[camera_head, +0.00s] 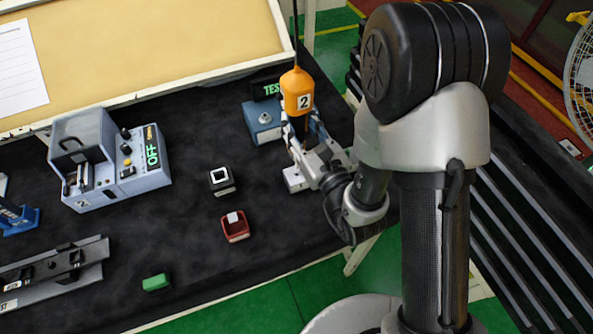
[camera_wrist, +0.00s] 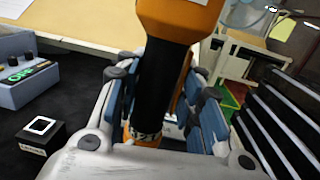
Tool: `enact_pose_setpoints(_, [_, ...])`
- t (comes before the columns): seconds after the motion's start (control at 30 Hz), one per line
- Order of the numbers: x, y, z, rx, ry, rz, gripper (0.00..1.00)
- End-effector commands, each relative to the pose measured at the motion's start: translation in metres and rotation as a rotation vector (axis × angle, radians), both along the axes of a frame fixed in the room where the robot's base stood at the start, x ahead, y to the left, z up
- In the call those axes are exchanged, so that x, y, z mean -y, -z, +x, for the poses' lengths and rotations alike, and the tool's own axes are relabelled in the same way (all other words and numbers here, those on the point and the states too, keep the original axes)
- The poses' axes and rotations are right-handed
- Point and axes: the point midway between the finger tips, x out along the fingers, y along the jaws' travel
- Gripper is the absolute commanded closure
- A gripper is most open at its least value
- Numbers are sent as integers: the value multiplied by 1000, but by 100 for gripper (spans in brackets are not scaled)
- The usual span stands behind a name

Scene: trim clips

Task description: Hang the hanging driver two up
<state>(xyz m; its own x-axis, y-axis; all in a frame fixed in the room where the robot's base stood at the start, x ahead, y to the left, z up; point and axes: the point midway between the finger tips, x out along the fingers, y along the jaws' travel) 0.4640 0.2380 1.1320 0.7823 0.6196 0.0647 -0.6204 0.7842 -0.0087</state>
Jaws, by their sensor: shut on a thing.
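The hanging driver two is an orange tool (camera_head: 297,84) with a white "2" label, upright at the right end of the black table in the head view. A dark cord (camera_head: 295,30) rises from its top. My gripper (camera_head: 301,124) is around the driver below its orange top. In the wrist view the driver's black grip (camera_wrist: 163,88) stands between the blue-padded fingers of my gripper (camera_wrist: 165,105), which is shut on it. The driver's lower end is mostly hidden by the gripper.
A blue-grey box (camera_head: 260,124) with a dark "TES..." display (camera_head: 267,89) stands close behind the driver. A grey machine reading OFF (camera_head: 110,172), a black block (camera_head: 221,183), a red holder (camera_head: 235,231) and a green block (camera_head: 156,282) are further left. The table's right edge is near.

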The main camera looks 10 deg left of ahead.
Motion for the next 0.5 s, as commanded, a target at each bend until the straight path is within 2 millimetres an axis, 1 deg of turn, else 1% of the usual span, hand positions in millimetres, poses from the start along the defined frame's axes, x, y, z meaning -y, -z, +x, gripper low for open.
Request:
enact_pose_setpoints(0.03, [0, -8, 0, 2, 0, 1, 100])
enact_pose_setpoints(0.5, [0, -79, 0, 3, 0, 2, 100])
